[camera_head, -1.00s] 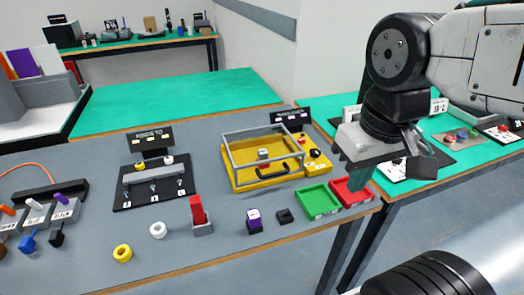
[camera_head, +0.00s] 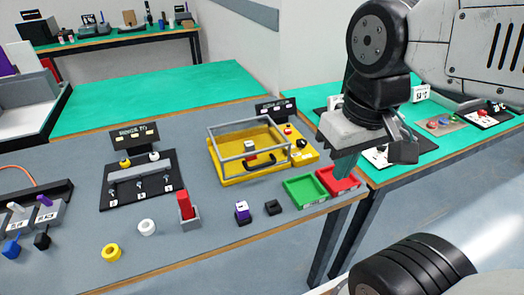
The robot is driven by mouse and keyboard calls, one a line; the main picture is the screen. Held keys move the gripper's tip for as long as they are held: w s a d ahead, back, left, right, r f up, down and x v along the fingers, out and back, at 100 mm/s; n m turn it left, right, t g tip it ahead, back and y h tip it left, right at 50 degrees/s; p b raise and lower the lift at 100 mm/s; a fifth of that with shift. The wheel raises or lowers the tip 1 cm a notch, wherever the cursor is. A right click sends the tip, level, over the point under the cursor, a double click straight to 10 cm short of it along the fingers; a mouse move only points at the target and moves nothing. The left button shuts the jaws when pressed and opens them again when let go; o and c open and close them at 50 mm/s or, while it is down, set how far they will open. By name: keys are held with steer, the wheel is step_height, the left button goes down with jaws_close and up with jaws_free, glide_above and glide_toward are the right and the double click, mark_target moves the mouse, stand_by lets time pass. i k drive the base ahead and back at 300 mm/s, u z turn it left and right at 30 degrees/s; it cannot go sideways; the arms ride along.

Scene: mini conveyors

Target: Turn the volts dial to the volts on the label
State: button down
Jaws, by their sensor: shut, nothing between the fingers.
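A small white card with dark print (camera_head: 422,93) stands farther back there. I cannot tell whether these are the volts dial and its label; the print is too small to read.
A yellow box with a clear-topped frame (camera_head: 232,178), a green tray (camera_head: 305,190) and a red tray (camera_head: 340,181) sit near the gripper. A black peg panel (camera_head: 113,203), a red block in a grey holder (camera_head: 186,206) and loose rings stand left.

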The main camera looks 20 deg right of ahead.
mark_target(301, 143)
steer(key=z, duration=0.05)
steer(key=k, duration=0.5)
steer(key=z, duration=1.4)
steer(key=i, duration=0.9)
steer(key=u, duration=1.45)
